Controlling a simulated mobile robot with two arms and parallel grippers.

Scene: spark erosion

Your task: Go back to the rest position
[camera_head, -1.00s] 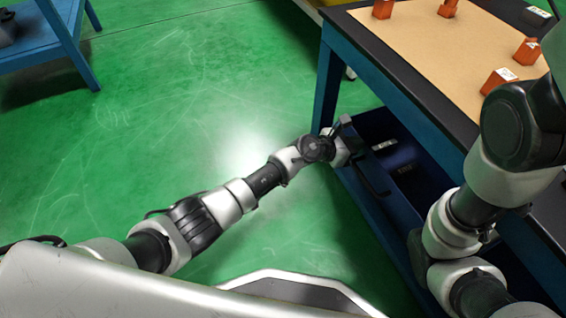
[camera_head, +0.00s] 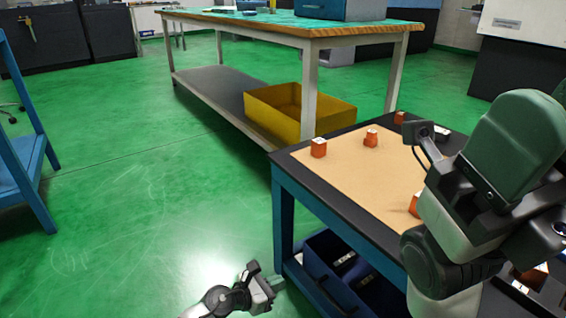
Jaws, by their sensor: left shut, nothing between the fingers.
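My left gripper (camera_head: 268,282) is low at the bottom middle of the head view, above the green floor and just left of the blue workbench (camera_head: 284,222). It is shut and empty, apart from the bench. My right arm fills the right side and covers part of the bench top; its gripper does not show.
A blue bin (camera_head: 325,262) sits under the top. Behind is a long table with a yellow crate (camera_head: 275,118) on its lower shelf.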

